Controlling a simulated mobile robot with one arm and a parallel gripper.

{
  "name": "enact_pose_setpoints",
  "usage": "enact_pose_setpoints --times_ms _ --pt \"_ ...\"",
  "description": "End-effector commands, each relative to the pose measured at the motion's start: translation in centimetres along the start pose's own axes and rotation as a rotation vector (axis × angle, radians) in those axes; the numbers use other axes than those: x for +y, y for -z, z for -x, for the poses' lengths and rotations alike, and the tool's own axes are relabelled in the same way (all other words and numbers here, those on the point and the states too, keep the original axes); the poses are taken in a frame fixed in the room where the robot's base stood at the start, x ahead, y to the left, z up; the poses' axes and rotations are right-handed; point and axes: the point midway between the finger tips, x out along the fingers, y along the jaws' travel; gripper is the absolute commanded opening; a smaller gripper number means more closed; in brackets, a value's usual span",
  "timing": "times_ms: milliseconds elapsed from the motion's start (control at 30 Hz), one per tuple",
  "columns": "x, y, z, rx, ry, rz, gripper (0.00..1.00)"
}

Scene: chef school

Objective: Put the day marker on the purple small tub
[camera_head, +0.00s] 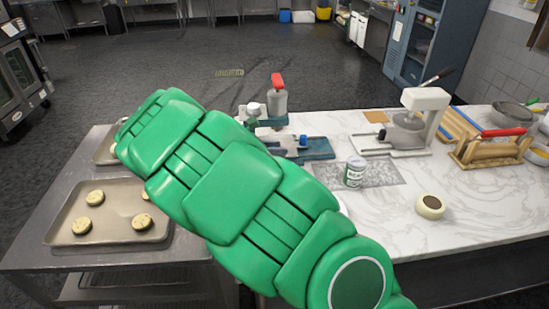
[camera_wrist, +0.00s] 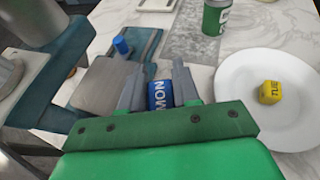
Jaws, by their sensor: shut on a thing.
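My gripper (camera_wrist: 157,68) shows in the wrist view, with its two grey fingers on either side of a blue day marker (camera_wrist: 158,97) lettered "MON". It is shut on this marker. A yellow day marker (camera_wrist: 270,92) lettered "TUE" lies on a white plate (camera_wrist: 240,75) to the right of my gripper. In the head view my green arm hides the gripper, the held marker and most of the plate. I cannot make out a purple small tub in either view.
A green-and-white can (camera_head: 355,171) stands on the marble counter (camera_head: 470,210), left of a round cream container (camera_head: 430,206). A tray (camera_head: 110,222) of pale rounds lies at left.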

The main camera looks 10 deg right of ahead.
Motion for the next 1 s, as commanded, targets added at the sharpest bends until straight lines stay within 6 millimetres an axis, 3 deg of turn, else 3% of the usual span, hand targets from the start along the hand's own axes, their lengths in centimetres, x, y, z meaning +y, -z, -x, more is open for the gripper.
enact_pose_setpoints --times_ms 233,433,867,900,1000 --pt "0.7 0.9 -0.6 0.000 0.000 0.002 0.02" --pt "0.5 3.2 -1.6 -0.001 0.002 0.005 0.02" --pt "0.5 3.7 -1.7 -0.001 0.001 0.001 0.02" --pt "0.5 3.7 -1.7 0.000 0.001 0.001 0.36" --pt "0.5 3.7 -1.7 0.000 0.001 0.001 0.51"
